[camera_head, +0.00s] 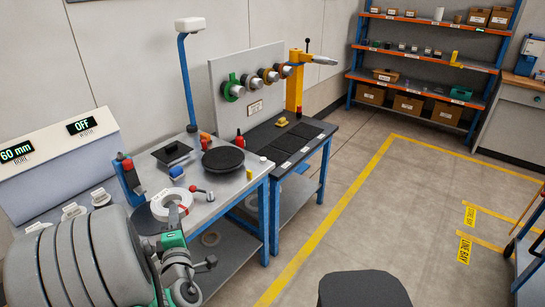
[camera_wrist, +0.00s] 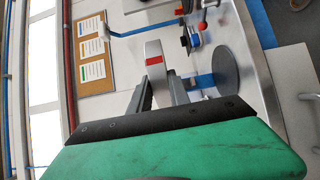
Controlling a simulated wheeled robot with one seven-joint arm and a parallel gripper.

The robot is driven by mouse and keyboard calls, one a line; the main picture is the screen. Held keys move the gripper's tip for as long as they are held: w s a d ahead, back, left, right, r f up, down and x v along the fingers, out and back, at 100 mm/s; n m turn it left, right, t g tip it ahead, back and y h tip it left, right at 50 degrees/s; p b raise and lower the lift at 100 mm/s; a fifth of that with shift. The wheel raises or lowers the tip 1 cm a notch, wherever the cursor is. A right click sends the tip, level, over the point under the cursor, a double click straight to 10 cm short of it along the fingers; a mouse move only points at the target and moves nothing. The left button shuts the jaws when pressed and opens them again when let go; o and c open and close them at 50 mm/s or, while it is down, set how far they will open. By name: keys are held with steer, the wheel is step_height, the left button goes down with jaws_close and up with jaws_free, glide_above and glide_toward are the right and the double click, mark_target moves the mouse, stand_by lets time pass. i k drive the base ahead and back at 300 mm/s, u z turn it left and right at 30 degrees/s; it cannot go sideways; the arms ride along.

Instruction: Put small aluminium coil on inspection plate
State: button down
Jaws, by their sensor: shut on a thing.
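A pale ring-shaped coil (camera_head: 160,208) with a red mark is held in my gripper (camera_head: 178,220). In the wrist view the coil (camera_wrist: 153,75) shows nearly edge-on, with its red mark towards me. The fingers of my gripper (camera_wrist: 160,88) are shut on its two sides. A flat dark round plate (camera_head: 143,222) lies on the bench, partly hidden by the coil and my arm. In the wrist view a round grey plate (camera_wrist: 235,72) lies clear of the coil. I cannot tell for certain which is the inspection plate.
A blue post (camera_head: 130,182) stands close behind the coil. A thick black disc (camera_head: 222,158), a small red-knobbed lever (camera_head: 201,193) and a blue lamp post (camera_head: 188,85) occupy the steel bench (camera_head: 238,185). A dark side bench (camera_head: 290,138) adjoins at the right.

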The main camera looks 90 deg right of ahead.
mark_target(224, 160)
steer(key=z, duration=2.75)
